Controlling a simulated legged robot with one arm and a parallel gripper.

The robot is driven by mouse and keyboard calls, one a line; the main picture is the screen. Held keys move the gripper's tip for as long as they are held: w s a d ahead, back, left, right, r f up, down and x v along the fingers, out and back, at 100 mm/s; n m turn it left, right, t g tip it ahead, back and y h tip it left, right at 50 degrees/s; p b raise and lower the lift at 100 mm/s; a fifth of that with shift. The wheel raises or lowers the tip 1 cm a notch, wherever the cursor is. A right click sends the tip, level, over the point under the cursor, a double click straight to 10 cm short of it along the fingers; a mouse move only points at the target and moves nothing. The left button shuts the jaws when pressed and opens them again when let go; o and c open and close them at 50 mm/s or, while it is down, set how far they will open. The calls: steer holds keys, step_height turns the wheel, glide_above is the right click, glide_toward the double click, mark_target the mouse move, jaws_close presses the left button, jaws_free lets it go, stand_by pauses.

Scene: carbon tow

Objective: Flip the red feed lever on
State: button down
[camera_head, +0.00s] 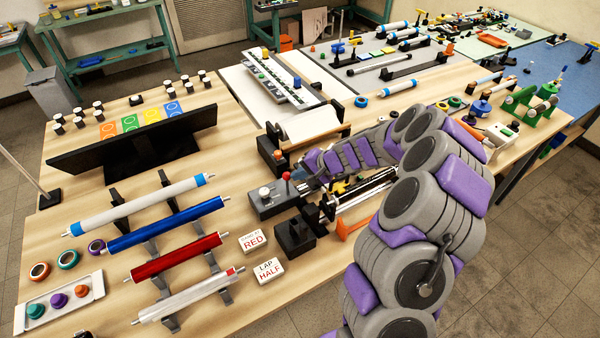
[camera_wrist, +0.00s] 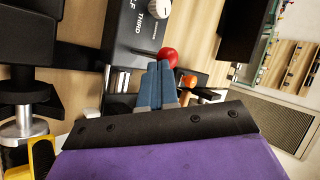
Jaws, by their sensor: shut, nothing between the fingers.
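The red feed lever shows as a round red knob (camera_head: 286,176) on a thin stem. It stands on a grey control box (camera_head: 268,206), beside a white dial (camera_head: 264,191). In the wrist view the red knob (camera_wrist: 168,55) is right at the tips of my gripper (camera_wrist: 158,67). The two blue-grey fingers are together with nothing between them. I cannot tell whether they touch the knob. In the head view my gripper (camera_head: 304,184) is low, just right of the lever.
A dark block (camera_head: 294,238) and a roller mechanism (camera_head: 360,195) stand close to the box. An orange-topped post (camera_wrist: 188,81) is near my fingers. A dark panel (camera_head: 130,145) stands at the left.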

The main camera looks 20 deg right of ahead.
steer(key=w+a+m+g+h+p, duration=0.1)
steer(key=w+g+p, duration=0.4)
steer(key=p, duration=0.9)
steer(key=shift+w+a+h+p, duration=0.3)
steer(key=shift+w+h, duration=0.1)
steer(key=shift+s, duration=0.1)
steer(key=shift+s+d+f+b, duration=0.1)
steer(key=shift+s+d+b, duration=0.1)
steer(key=shift+s, duration=0.15)
steer(key=shift+s+d+f+b, duration=0.1)
steer(key=shift+s+b, duration=0.05)
steer(key=shift+s, duration=0.15)
steer(key=shift+r, duration=0.15)
steer(key=p+v, duration=0.2)
steer(key=v, duration=0.7)
steer(key=shift+w+r, duration=0.2)
steer(key=shift+r, duration=0.05)
